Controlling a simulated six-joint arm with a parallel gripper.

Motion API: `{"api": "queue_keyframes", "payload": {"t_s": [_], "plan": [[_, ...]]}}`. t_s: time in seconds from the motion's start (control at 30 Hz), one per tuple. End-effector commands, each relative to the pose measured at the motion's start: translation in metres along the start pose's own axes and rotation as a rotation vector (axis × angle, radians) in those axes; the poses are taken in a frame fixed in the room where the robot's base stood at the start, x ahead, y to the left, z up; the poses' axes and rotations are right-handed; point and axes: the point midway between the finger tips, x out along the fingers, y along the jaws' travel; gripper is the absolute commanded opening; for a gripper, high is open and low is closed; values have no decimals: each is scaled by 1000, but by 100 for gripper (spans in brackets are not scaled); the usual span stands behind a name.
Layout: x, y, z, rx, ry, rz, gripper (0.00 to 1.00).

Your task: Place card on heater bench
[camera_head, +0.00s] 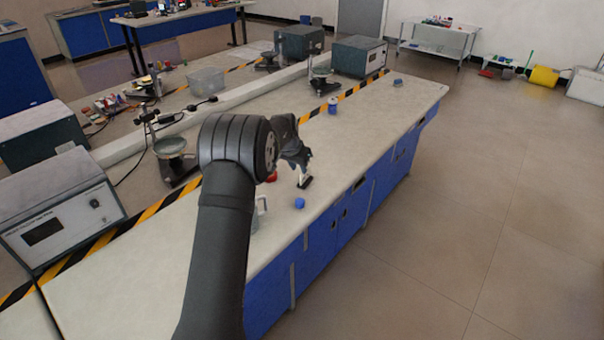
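My gripper (302,164) is above the right part of the long pale bench (370,135), pointing down. Just under its fingertips is a small flat dark piece with a white part (304,181), perhaps the card. I cannot tell whether the fingers hold it or whether it touches the bench top. The fingers are too small to tell open from shut. Boxy grey-green devices with pale fronts, perhaps heaters, stand on the bench: one at front left (65,222) and one at the back (358,56). My arm hides part of the bench.
A blue cap-like item (299,203) lies near the gripper, and a red item (272,177) sits left of it. A blue-and-white container (333,105) stands farther back. A clear vessel (261,205) is partly behind my arm. Black-and-yellow tape (150,211) runs along the bench.

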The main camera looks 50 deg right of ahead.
Motion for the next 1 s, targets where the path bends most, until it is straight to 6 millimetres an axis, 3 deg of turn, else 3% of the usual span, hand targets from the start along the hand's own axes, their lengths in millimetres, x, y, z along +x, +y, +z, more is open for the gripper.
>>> {"api": "queue_keyframes", "payload": {"t_s": [0.3, 0.53, 0.83, 1.0], "plan": [[-72, -1, -1, 1, 3, -2, 27], [-102, 0, 0, 1, 0, -1, 27], [-108, 0, 0, 1, -1, 0, 86], [-108, 0, 0, 1, -1, 0, 89]]}}
